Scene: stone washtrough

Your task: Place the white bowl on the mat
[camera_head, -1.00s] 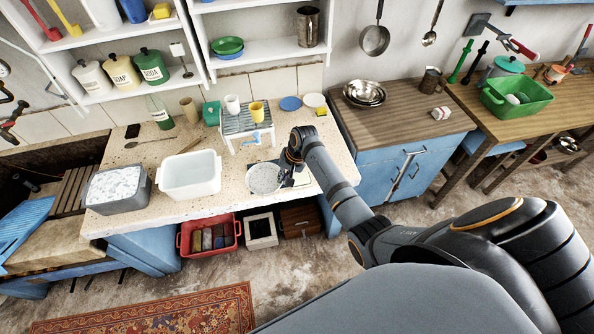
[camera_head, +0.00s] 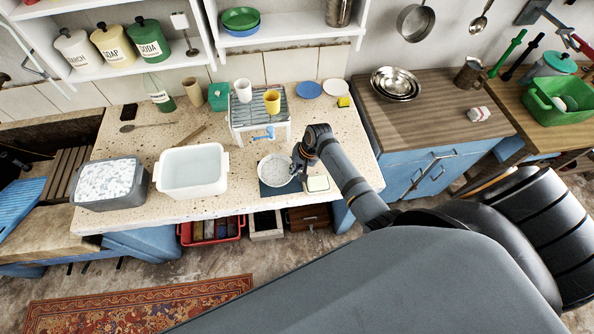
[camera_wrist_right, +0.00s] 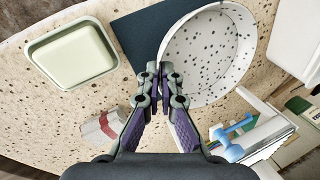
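The white bowl (camera_head: 275,168), speckled dark inside, is over the dark blue mat (camera_head: 279,190) on the counter. Mat shows along its near side. In the right wrist view the bowl (camera_wrist_right: 212,58) covers part of the mat (camera_wrist_right: 137,40), and its far part reaches beyond the mat that shows. I cannot tell whether its base touches the mat. My right gripper (camera_head: 297,170) is at the bowl's right side; in the wrist view its fingertips (camera_wrist_right: 164,75) are closed together on the rim. My left gripper is not in view.
A soap dish (camera_head: 318,184) lies just right of the mat. A wire rack (camera_head: 259,121) with two cups stands behind. A white basin (camera_head: 191,171) and a grey tub (camera_head: 111,184) are to the left.

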